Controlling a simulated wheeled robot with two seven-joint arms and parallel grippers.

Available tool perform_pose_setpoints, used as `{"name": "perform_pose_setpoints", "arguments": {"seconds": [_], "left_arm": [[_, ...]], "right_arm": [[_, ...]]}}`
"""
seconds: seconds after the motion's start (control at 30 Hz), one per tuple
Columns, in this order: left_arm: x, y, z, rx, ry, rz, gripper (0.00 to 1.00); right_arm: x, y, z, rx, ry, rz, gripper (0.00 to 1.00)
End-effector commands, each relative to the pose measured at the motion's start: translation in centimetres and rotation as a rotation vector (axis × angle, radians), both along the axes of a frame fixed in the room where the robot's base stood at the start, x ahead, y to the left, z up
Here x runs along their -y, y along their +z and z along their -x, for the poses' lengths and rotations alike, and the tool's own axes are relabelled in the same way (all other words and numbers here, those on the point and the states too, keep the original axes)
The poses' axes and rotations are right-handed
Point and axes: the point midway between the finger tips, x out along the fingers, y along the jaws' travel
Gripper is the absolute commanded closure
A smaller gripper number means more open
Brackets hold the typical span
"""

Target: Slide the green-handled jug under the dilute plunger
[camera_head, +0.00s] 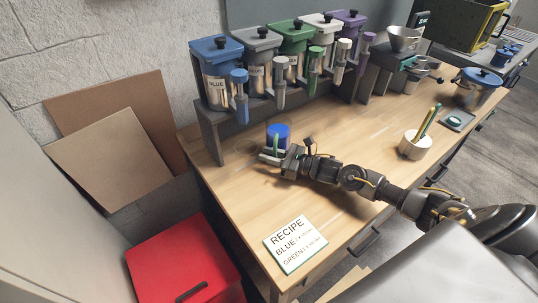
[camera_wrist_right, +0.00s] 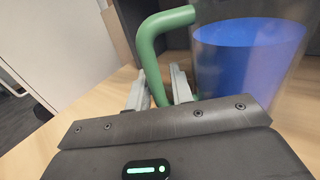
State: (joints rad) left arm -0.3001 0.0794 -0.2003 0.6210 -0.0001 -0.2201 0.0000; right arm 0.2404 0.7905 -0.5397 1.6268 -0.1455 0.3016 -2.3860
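The clear jug with blue liquid (camera_head: 279,132) stands on the wooden table in front of the dispenser rack, nearest the blue and grey dispensers. It also shows in the right wrist view (camera_wrist_right: 248,60). Its green handle (camera_wrist_right: 152,55) is toward my right gripper (camera_head: 268,157). In the wrist view the fingers (camera_wrist_right: 158,92) sit on either side of the handle and look closed on it. Plungers hang on the blue (camera_head: 239,95), grey (camera_head: 279,88), green (camera_head: 314,70), white (camera_head: 341,60) and purple dispensers (camera_head: 365,52). I cannot read which is dilute. My left gripper is not in view.
The dark rack (camera_head: 211,133) carries the dispensers behind the jug. A recipe card (camera_head: 295,244) lies at the table's front. A pen cup (camera_head: 414,147), a funnel stand (camera_head: 404,40) and a blue-lidded pot (camera_head: 480,82) stand to the right.

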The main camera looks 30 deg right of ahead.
Motion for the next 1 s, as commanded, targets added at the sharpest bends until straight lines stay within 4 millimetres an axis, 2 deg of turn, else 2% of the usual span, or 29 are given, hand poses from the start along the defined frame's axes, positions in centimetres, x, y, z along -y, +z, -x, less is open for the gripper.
{"name": "perform_pose_setpoints", "arguments": {"seconds": [0.07, 0.4, 0.47, 0.9, 1.0], "left_arm": [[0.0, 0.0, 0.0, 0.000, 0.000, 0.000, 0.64], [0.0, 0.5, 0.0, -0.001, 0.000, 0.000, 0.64], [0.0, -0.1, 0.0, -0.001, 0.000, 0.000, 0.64], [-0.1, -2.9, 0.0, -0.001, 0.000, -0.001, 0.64], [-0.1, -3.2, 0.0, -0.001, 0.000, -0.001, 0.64]], "right_arm": [[0.0, 0.0, 0.0, 0.000, 0.000, 0.000, 0.67], [0.0, 0.4, 0.0, 0.000, 0.000, 0.000, 0.67], [0.5, -0.1, 0.5, -0.001, -0.001, 0.001, 0.67], [6.2, -0.2, 7.0, -0.003, 0.002, 0.004, 0.67], [7.1, -0.2, 8.0, -0.003, 0.000, 0.003, 0.67]]}}
